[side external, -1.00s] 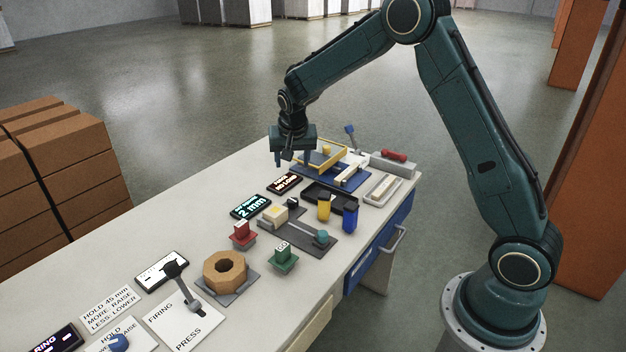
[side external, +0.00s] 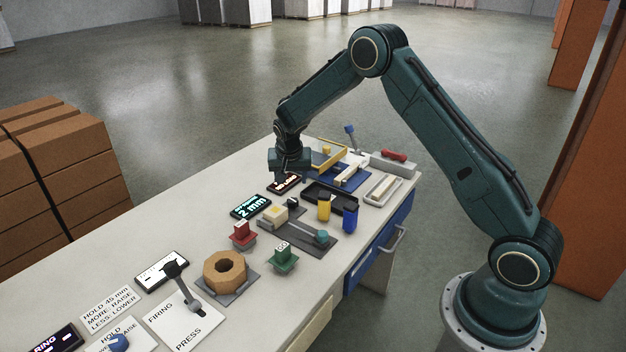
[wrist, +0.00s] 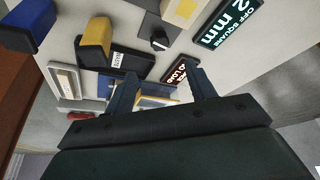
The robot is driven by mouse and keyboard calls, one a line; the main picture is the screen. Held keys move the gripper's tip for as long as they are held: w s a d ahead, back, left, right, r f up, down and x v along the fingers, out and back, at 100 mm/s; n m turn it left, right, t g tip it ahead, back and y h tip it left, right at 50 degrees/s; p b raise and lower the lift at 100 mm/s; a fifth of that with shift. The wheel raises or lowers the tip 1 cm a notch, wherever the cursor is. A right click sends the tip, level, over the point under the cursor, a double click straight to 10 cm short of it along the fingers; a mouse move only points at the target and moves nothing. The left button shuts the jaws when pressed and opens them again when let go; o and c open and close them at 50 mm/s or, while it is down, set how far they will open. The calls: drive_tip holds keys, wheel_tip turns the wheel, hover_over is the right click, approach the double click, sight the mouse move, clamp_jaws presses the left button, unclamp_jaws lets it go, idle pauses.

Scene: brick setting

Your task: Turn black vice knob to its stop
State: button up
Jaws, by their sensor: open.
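A small black knob (side external: 293,202) sits on the bench beside a block with a pale yellow top (side external: 273,214). The knob also shows in the wrist view (wrist: 160,42), at upper centre, with the block (wrist: 184,10) at the top edge. I take this to be the vice knob; its turn angle is too small to read. My gripper (side external: 284,178) is low over the bench, behind the knob and apart from it, near a small dark display. In the wrist view my gripper (wrist: 162,76) is open, with its two fingers apart and nothing held between them.
The "2 mm" display (side external: 250,206) lies left of the knob. A dark tray (side external: 318,190) and yellow (side external: 323,208) and blue (side external: 350,218) upright pieces stand to its right. A yellow frame (side external: 330,160) on a blue base is close to my gripper.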

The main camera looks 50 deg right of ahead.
sight(293, 200)
drive_tip(key=x, duration=1.1)
drive_tip(key=shift+f, duration=0.3)
drive_tip(key=c, duration=1)
